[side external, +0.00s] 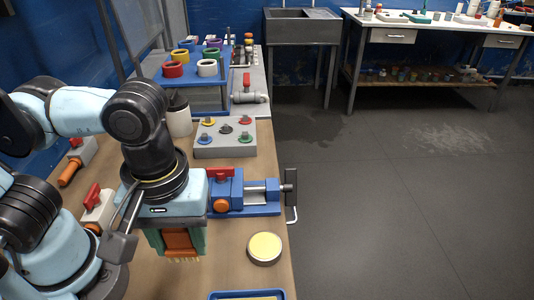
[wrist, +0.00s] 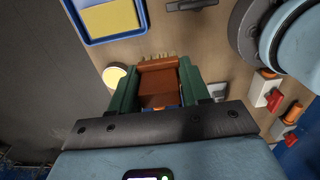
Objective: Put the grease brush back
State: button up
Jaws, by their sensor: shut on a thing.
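The grease brush (side external: 182,240) has an orange-brown body with pale bristles on its lower edge. My gripper (side external: 180,248), with green fingers, is shut on it and holds it bristles down above the wooden bench. In the wrist view the brush (wrist: 158,82) sits between both fingers of my gripper (wrist: 158,76), with its bristles pointing away from the palm. A round tin (side external: 265,247) with pale yellow contents stands to the right of the brush; the tin also shows in the wrist view (wrist: 114,76). I cannot tell which spot is the brush's own place.
A blue vise (side external: 245,196) stands just behind the gripper. A grey box with coloured knobs (side external: 225,138) is farther back. A blue tray (wrist: 128,37) with a yellow pad lies at the bench's near end. Red-handled valves (side external: 97,205) stand on the left. Bare wood surrounds the tin.

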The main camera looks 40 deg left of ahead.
jog(key=s+f, duration=0.2)
jog(key=s, duration=0.3)
jog(key=w+a+f, duration=0.1)
jog(key=w+f, duration=0.1)
jog(key=w, duration=0.1)
jog(key=w+a+f, duration=0.2)
jog(key=w, duration=0.1)
jog(key=w+a+f, duration=0.2)
jog(key=w, duration=0.2)
jog(key=shift+a+f, duration=0.2)
jog(key=shift+f, duration=2)
jog(key=shift+f, duration=0.1)
jog(key=o, duration=1.1)
